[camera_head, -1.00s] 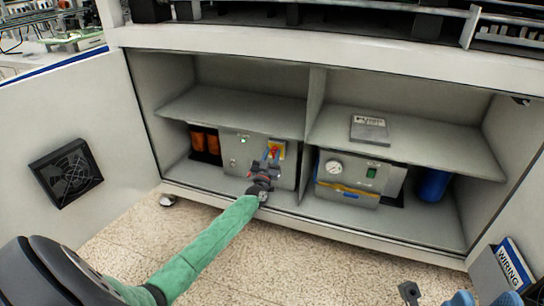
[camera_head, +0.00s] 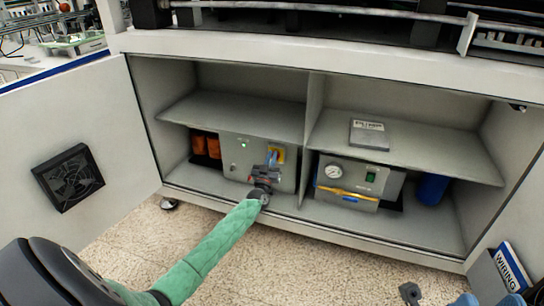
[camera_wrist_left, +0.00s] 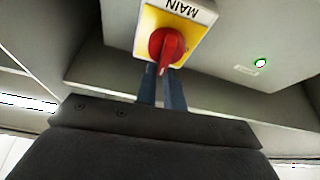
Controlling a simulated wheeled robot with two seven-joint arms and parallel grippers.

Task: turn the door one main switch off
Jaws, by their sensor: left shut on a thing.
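The main switch is a red knob (camera_wrist_left: 167,45) on a yellow plate (camera_wrist_left: 186,15) marked MAIN, which appears upside down in the left wrist view. In the head view the yellow plate (camera_head: 279,153) is on the grey box in the lower left bay; the knob is mostly hidden by my gripper. My left gripper (camera_wrist_left: 164,76) is shut on the red knob's handle, its blue fingers at the handle's end. My right gripper (camera_head: 410,293) seems to show only in part at the bottom edge; its jaws are unclear.
A green lamp (camera_wrist_left: 260,63) is lit on the switch box (camera_head: 233,155). The shelf (camera_head: 235,108) is close above, and a divider (camera_head: 316,105) stands to the right. The doors (camera_head: 100,115) stand open.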

